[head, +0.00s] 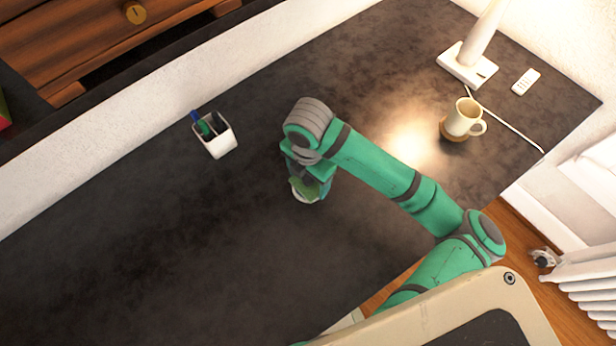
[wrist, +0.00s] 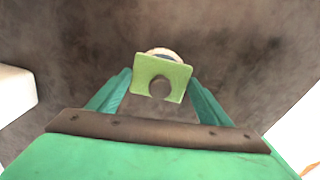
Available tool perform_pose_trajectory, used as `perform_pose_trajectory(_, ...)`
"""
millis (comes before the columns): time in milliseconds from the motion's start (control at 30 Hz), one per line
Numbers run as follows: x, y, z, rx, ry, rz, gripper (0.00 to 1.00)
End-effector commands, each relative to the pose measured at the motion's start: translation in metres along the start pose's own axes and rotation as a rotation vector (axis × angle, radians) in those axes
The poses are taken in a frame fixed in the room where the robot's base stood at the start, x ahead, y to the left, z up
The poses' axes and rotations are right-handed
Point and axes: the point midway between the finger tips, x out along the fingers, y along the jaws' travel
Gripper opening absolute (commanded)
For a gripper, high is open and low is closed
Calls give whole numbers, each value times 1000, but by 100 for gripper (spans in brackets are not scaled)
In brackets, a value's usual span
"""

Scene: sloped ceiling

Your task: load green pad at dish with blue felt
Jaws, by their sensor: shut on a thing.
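The pad also shows below my gripper (head: 311,183) in the head view, as a green patch (head: 303,187). The dish (wrist: 165,51) shows only as a pale rounded rim with a bluish strip inside, just past the pad's far edge. Its pale edge shows under the pad in the head view (head: 304,199). The pad hides most of the dish and felt; I cannot tell whether they touch.
A white pen cup (head: 217,140) with pens stands left of my gripper on the dark desk (head: 150,240). A mug (head: 464,117) on a coaster, a lamp base (head: 467,66) and a remote (head: 526,81) are at the right. The desk's left front is clear.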

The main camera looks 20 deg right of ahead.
Motion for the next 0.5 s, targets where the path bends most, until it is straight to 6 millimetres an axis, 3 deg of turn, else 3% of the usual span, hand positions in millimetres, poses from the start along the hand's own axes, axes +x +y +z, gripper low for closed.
perform_pose_trajectory(500,5,0,0,1,0,0,54)
